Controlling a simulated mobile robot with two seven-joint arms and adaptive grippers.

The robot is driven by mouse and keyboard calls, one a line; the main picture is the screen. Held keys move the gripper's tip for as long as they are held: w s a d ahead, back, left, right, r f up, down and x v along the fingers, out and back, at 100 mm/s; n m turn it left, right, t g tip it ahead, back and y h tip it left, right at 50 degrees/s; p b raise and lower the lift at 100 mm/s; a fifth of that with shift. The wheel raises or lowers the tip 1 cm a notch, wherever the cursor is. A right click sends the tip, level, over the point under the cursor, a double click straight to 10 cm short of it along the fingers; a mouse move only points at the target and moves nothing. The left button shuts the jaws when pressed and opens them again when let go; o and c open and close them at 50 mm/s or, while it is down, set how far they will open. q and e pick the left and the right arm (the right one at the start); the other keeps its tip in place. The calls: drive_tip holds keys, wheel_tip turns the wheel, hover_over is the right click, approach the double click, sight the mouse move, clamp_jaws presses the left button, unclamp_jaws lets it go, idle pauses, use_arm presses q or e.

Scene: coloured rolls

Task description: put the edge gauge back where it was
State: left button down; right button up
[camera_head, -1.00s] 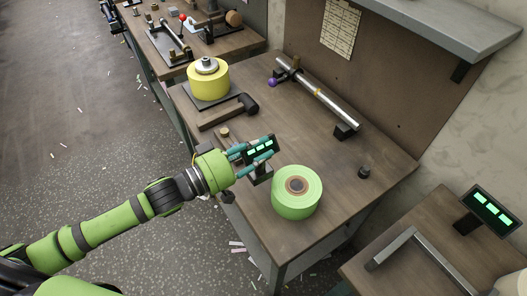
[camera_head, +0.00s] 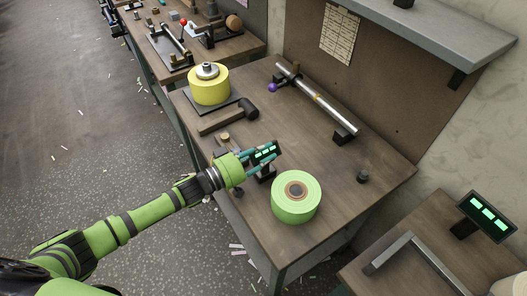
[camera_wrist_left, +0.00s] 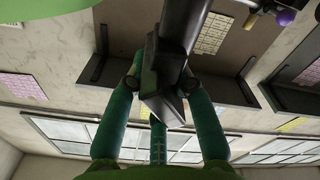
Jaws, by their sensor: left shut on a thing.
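In the left wrist view the black body of the gauge (camera_wrist_left: 162,75) stands between the fingers (camera_wrist_left: 160,110). I cannot tell whether its foot touches the bench. A green roll (camera_head: 296,198) sits just to its right. My right gripper is not in view.
The bench (camera_head: 340,195) also carries a yellow roll (camera_head: 209,86) on a dark plate, a mallet (camera_head: 230,113), a steel bar (camera_head: 318,97) on supports and a small black knob (camera_head: 362,177). A second display (camera_head: 487,212) stands on the right-hand table.

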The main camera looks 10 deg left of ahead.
use_arm(q)
drive_tip(key=c, duration=1.1)
unclamp_jaws()
drive_tip(key=shift+f, duration=0.1)
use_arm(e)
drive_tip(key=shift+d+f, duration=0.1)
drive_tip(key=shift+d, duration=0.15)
use_arm(q)
drive_tip(key=shift+s+a, duration=0.25)
drive_tip(key=shift+s, duration=0.05)
drive_tip(key=b+v, duration=0.2)
drive_tip(key=v, duration=0.9)
drive_tip(key=shift+s+a, duration=0.1)
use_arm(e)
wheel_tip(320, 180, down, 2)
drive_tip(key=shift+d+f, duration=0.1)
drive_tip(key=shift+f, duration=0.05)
